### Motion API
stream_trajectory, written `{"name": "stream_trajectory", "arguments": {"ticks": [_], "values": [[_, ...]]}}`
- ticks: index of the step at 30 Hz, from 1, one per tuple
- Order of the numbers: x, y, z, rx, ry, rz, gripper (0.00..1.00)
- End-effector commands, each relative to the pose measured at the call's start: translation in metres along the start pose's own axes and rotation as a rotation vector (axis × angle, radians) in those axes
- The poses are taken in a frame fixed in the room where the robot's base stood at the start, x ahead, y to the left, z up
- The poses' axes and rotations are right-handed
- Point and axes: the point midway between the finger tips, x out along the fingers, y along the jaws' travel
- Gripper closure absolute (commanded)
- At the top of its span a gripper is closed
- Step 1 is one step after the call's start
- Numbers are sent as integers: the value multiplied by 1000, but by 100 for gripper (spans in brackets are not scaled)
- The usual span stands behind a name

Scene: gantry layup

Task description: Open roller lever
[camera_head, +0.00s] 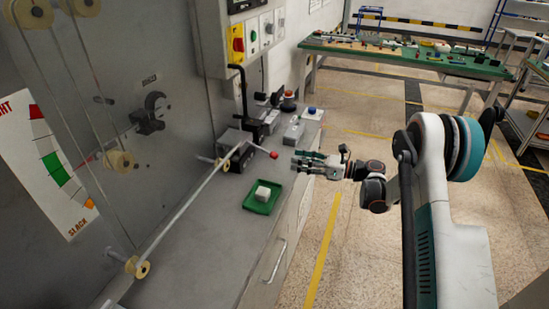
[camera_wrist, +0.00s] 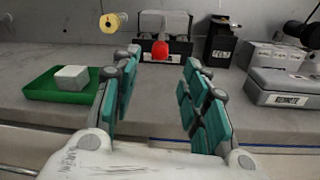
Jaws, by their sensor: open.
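The roller lever shows as a red knob (camera_head: 273,155) on a thin rod at the front of a dark roller block (camera_head: 240,158) on the metal bench. In the wrist view the red knob (camera_wrist: 160,49) points toward me, in front of the roller block (camera_wrist: 164,28). My gripper (camera_head: 295,162) is open and empty, just right of the knob in the head view. In the wrist view my gripper (camera_wrist: 161,65) has its fingers apart, with the knob seen between their tips. I cannot tell the exact gap; they appear apart.
A green tray (camera_head: 263,200) with a white block (camera_head: 263,193) lies on the bench nearer me, left in the wrist view. A grey labelled box (camera_wrist: 284,88) stands to the right there. A pale strip (camera_head: 190,203) runs over rollers to the block. The front bench between is clear.

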Motion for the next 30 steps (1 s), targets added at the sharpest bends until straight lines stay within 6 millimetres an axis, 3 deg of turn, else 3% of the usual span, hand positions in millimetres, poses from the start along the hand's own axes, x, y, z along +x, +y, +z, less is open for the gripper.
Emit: {"name": "stream_trajectory", "arguments": {"ticks": [9,15,28,30], "values": [[63,1,-2,1,-1,2,59],[87,0,0,1,-1,0,59],[96,0,1,1,-2,-1,59],[96,0,1,1,-2,-1,72]]}}
